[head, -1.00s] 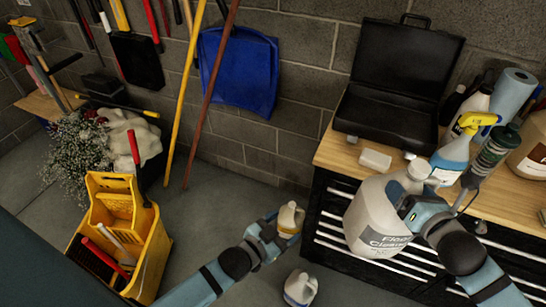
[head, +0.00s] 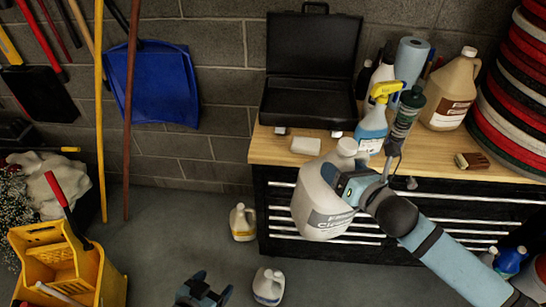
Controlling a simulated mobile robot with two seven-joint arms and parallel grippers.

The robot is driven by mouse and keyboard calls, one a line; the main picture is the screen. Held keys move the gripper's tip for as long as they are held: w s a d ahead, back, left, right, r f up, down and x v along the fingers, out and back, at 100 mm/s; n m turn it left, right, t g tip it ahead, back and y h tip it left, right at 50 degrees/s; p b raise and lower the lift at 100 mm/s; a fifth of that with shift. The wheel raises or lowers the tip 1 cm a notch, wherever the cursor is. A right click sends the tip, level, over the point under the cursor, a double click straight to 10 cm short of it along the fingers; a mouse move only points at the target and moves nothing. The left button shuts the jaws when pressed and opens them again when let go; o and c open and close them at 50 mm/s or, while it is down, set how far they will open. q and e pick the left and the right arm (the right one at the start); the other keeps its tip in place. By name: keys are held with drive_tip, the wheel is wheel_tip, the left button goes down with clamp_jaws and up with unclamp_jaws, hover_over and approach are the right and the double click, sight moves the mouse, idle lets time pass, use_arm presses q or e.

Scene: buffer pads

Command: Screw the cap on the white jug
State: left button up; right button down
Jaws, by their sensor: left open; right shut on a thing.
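A large white jug (head: 322,205) with a "Cleaner" label hangs tilted in front of the drawer cabinet. My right gripper (head: 347,183) is shut on its upper right side, near the handle, which it partly hides. A pale rounded top (head: 347,147) shows at the jug's upper end; I cannot tell if it is a cap or the bare neck. A small white piece (head: 336,134) lies on the worktop behind it and could be a cap. My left gripper (head: 203,288) is open and empty, low at the bottom edge, left of a small white jug (head: 268,287).
A cream jug (head: 243,222) stands by the cabinet. The wooden worktop (head: 230,150) holds an open black case (head: 308,100), a white block (head: 305,145), a spray bottle (head: 372,128) and a beige jug (head: 452,92). A yellow mop bucket (head: 95,270) is at left.

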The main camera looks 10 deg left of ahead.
drive_tip(key=s+d+f+m+t+h, duration=0.1)
drive_tip(key=s+d+f+m+h, duration=0.1)
drive_tip(key=d, duration=0.6)
drive_tip(key=s+d+f+m+t+h, duration=0.2)
drive_tip(key=s+d+m+h, duration=0.3)
drive_tip(key=d, duration=0.4)
drive_tip(key=s+h, duration=0.1)
drive_tip(key=h, duration=0.1)
drive_tip(key=shift+h, duration=0.3)
drive_tip(key=shift+d, duration=0.1)
